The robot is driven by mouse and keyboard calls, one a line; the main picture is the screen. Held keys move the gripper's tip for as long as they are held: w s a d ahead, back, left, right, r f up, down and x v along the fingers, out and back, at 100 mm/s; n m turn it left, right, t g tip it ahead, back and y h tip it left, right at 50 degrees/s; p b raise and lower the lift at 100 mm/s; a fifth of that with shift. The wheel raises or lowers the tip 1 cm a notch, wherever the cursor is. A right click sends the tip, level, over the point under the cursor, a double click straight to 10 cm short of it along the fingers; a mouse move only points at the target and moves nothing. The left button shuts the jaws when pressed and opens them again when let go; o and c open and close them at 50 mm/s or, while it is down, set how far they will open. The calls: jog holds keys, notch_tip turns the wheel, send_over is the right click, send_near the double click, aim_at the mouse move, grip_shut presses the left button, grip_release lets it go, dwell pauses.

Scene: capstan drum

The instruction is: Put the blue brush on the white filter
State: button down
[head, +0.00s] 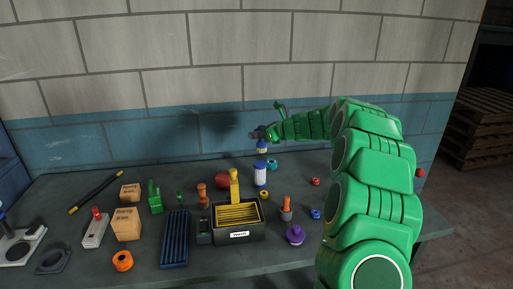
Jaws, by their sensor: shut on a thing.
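My gripper (259,134), at the end of the green arm, is shut on a small blue thing, which looks like the blue brush (262,146). It holds the brush upright in the air, with a pale band on its lower part. The white filter (261,176), a white cylinder with dark bands, stands upright on the table just below the brush in the picture. A small gap seems to show between the two. I cannot tell whether the brush is exactly over the filter in depth.
The grey table (325,245) is crowded. A black bin with yellow slats (238,215) and a yellow upright piece (234,186) stand in front of the filter. A brick wall (200,75) rises behind.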

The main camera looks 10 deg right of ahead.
jog(key=shift+w+f, duration=0.65)
jog(key=shift+f, duration=0.65)
jog(key=shift+w+f, duration=0.6)
jog(key=shift+f, duration=0.65)
jog(key=shift+w+f, duration=0.65)
jog(key=shift+f, duration=0.65)
jog(key=shift+f, duration=0.1)
jog(key=c, duration=0.8)
grip_release()
jog(key=shift+s+d+r, duration=0.15)
jog(key=shift+d+r, duration=0.05)
jog(key=shift+r, duration=0.05)
jog(key=v, duration=1.1)
jog(key=shift+s+d, duration=0.15)
jog(key=shift+r, duration=0.1)
